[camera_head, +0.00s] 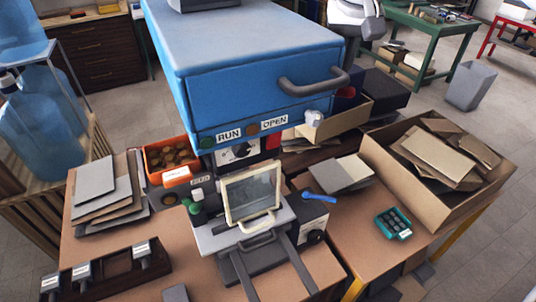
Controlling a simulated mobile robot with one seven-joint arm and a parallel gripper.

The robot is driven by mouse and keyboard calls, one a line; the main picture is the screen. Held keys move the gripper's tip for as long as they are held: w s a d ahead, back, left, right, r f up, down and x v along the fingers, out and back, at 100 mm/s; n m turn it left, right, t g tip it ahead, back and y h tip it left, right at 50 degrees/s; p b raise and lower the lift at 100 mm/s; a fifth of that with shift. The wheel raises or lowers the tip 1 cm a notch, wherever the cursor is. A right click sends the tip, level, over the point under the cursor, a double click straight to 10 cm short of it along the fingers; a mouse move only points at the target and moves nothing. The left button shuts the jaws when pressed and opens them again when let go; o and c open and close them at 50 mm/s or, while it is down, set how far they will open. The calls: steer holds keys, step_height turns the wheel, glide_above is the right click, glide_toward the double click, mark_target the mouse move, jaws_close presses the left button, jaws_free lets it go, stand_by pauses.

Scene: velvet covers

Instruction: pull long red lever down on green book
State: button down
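I see no green book and no long red lever. A grey press-like machine (240,236) stands on the brown worktable, with a cream-framed window (252,192) and dark handles at its front. A short lever with a blue grip (318,195) sticks out at its right side, and a green knob (197,208) is at its left. A large blue hood (245,60) with a grey handle and RUN and OPEN labels hangs above. My gripper cannot be made out.
An orange bin (170,158) of brown discs and stacked grey sheets (97,190) are on the left. Blue water bottles (40,125) stand far left. White-and-grey machinery (355,18) is behind the hood.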

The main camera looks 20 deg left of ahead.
mark_target(342, 91)
steer(key=shift+f, duration=0.25)
steer(key=shift+s+d+f+b, duration=0.2)
steer(key=shift+d+f+b, duration=0.05)
steer(key=shift+f+b, duration=0.55)
steer(key=shift+s+d+f+b, duration=0.15)
steer(key=shift+d+f+b, duration=0.05)
steer(key=shift+f+b, duration=0.55)
steer(key=shift+f, duration=0.1)
steer(key=shift+s+d+f+b, duration=0.1)
steer(key=shift+f+b, duration=0.5)
steer(key=shift+f, duration=0.25)
steer(key=shift+s+d+f+b, duration=0.1)
steer(key=shift+f+b, duration=0.45)
steer(key=shift+f, duration=0.4)
steer(key=b+x, duration=0.2)
steer(key=x, duration=0.1)
steer(key=shift+s+d+f, duration=0.1)
steer(key=shift+s, duration=0.25)
steer(key=shift+f, duration=0.1)
